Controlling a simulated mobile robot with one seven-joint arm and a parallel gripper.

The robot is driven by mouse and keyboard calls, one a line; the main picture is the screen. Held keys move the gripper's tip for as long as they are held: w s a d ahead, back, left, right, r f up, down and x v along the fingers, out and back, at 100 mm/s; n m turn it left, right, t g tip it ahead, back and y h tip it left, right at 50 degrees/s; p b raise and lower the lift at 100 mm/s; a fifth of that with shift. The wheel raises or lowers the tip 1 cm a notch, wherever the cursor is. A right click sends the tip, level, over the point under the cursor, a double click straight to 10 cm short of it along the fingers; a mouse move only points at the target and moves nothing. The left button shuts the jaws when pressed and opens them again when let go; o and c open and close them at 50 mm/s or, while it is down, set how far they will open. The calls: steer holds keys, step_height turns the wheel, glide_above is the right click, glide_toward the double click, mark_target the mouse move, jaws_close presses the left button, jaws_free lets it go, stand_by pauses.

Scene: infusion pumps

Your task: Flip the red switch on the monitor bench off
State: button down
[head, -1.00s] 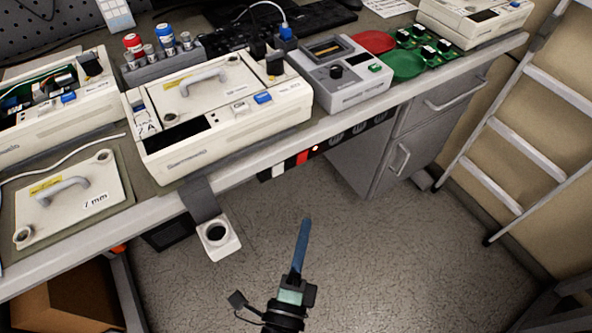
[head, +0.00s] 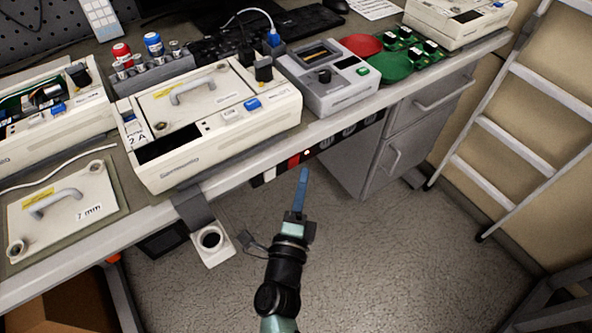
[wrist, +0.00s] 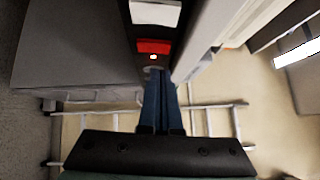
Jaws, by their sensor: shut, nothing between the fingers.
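The red switch (head: 294,161) sits on a dark power strip under the front edge of the bench, between a white switch and a small lit orange-red light (head: 307,152). In the wrist view the red switch (wrist: 153,46) is just ahead of my fingers, with the light (wrist: 153,57) on its near side. My gripper (head: 305,170) has long blue fingers, shut together and empty, with the tips just below and in front of the strip. The fingers also show in the wrist view (wrist: 158,74). I cannot tell whether the tips touch the strip or which way the switch is tilted.
The white switch (head: 269,175) is left of the red one; several sockets lie to the right. Drawers (head: 412,130) and a ladder (head: 515,120) stand at right. Pumps line the bench top (head: 345,112).

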mark_target(297, 158)
steer(key=shift+w+a+r, duration=0.15)
steer(key=shift+w+a, duration=0.55)
steer(key=shift+w, duration=0.25)
steer(key=shift+w+a+r+p, duration=0.2)
steer(key=shift+p, duration=0.1)
